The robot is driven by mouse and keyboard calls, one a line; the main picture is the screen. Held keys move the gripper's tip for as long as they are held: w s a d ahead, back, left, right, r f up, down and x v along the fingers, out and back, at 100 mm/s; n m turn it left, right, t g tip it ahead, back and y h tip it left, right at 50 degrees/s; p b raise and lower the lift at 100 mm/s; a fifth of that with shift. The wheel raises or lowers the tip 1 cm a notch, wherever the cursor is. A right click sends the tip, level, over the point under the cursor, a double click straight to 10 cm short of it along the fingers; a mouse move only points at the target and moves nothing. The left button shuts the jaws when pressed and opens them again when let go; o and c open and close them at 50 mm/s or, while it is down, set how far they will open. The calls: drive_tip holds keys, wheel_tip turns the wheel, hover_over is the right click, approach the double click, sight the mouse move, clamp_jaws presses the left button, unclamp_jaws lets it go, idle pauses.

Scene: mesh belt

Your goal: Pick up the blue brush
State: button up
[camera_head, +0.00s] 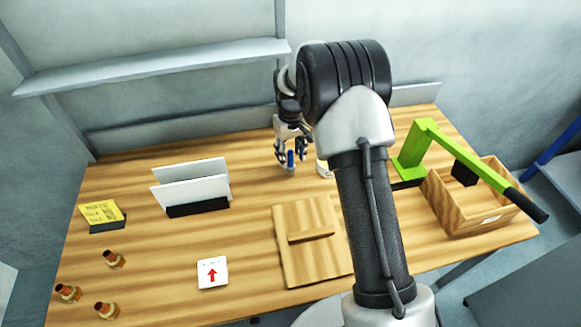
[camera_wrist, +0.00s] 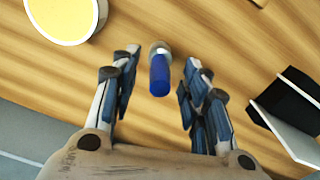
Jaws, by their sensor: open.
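The blue brush (camera_head: 291,161) stands at the back middle of the wooden table, its blue part up. In the wrist view the blue brush (camera_wrist: 159,77) shows between the tips of my gripper (camera_wrist: 158,85), with a pale round end beyond the blue part. My gripper (camera_head: 290,153) is open and points down at the brush. There is a gap on both sides, and neither finger visibly touches it. In the head view my gripper and arm cover part of the area around the brush.
A white round container (camera_head: 324,168) with a yellow top (camera_wrist: 62,14) stands close beside the brush. A white plate rack (camera_head: 190,187) is to the left. A wooden board (camera_head: 290,262), a green press (camera_head: 413,150) and a wooden box (camera_head: 452,212) are also on the table (camera_head: 150,250).

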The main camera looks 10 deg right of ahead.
sight(290, 159)
wheel_tip(290, 159, down, 3)
drive_tip(key=shift+w, duration=0.15)
clamp_jaws()
idle(0.4)
